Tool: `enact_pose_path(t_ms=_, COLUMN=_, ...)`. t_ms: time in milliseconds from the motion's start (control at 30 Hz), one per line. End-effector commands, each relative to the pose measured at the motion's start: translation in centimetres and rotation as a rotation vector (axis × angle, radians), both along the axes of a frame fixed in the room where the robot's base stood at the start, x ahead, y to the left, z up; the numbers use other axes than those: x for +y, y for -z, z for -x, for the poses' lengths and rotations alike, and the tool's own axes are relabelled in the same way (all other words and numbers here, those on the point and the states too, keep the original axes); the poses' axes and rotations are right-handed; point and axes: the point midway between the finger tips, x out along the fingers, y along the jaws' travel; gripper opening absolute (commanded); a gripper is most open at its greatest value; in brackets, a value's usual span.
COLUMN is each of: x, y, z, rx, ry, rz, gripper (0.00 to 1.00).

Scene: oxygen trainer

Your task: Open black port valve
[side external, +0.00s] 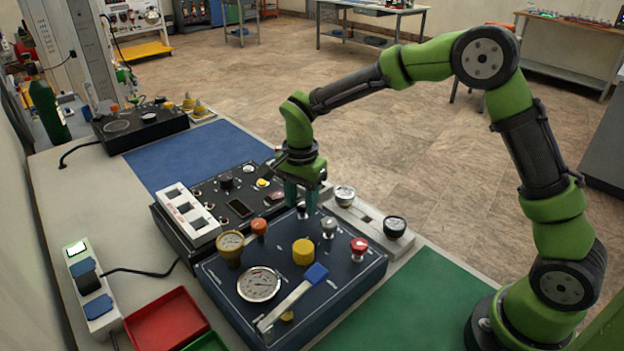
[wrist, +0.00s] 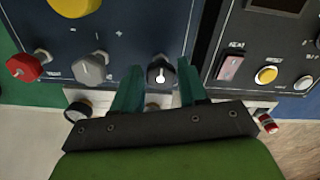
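The black port valve (wrist: 161,74) is a small dark knob with a light mark at the edge of the dark blue panel (wrist: 130,20). In the wrist view it shows between the two teal fingers of my gripper (wrist: 159,68). The fingers stand apart, one on each side of the knob, with gaps visible. In the side external view my gripper (side external: 302,203) points down over the panel's far edge; its fingers mostly hide the black knob there. I cannot tell how deep the fingertips reach beside it.
A grey knob (wrist: 90,70) and a red knob (wrist: 23,68) sit left of the black one in the wrist view. The panel also carries a yellow knob (side external: 303,251), a dial gauge (side external: 259,284) and a blue-ended lever (side external: 293,297). A second black panel (side external: 228,192) stands close by.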

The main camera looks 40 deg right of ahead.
Motion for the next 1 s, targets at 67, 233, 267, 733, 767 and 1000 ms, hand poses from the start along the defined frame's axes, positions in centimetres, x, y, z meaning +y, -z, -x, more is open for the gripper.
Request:
enact_pose_path(t_ms=67, x=-0.01, y=-0.02, z=-0.01, rx=0.0, ry=0.0, rz=0.0, gripper=0.3)
enact_pose_path(t_ms=233, x=-0.01, y=-0.03, z=-0.01, rx=0.0, ry=0.0, rz=0.0, gripper=0.04)
enact_pose_path(t_ms=267, x=-0.01, y=-0.04, z=-0.01, rx=0.0, ry=0.0, rz=0.0, gripper=0.04)
enact_pose_path(t_ms=733, x=-0.07, y=-0.06, z=0.02, rx=0.0, ry=-0.145, rz=0.001, gripper=0.04)
enact_pose_path(t_ms=767, x=-0.07, y=-0.06, z=0.03, rx=-0.001, ry=-0.168, rz=0.002, gripper=0.04)
enact_pose_path(t_ms=1000, x=-0.1, y=-0.07, z=0.11, rx=0.0, ry=-0.383, rz=0.001, gripper=0.04)
